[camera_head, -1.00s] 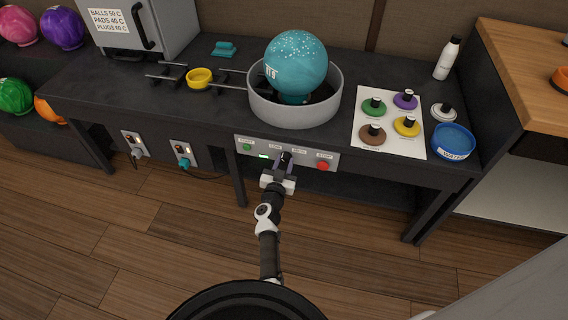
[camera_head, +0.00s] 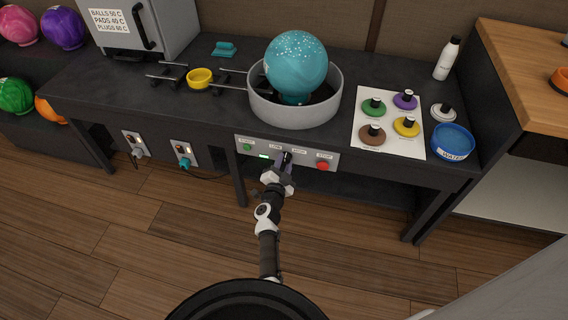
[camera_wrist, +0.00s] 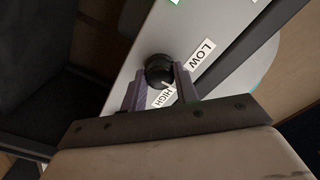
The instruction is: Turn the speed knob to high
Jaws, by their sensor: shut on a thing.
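The black speed knob (camera_wrist: 159,69) sits on the grey control panel (camera_head: 245,141) at the bench front. In the wrist view my gripper (camera_wrist: 160,80) has one finger on each side of the knob and is shut on it. A thin white mark on the knob's lower edge lies near the HIGH label (camera_wrist: 161,97). The LOW label (camera_wrist: 202,54) is to the upper right of the knob. In the head view the knob (camera_head: 287,157) shows just past my fingertips, partly hidden by them.
Colored pads on a white sheet (camera_head: 389,145) and a blue bowl (camera_head: 453,143) stand to the right.

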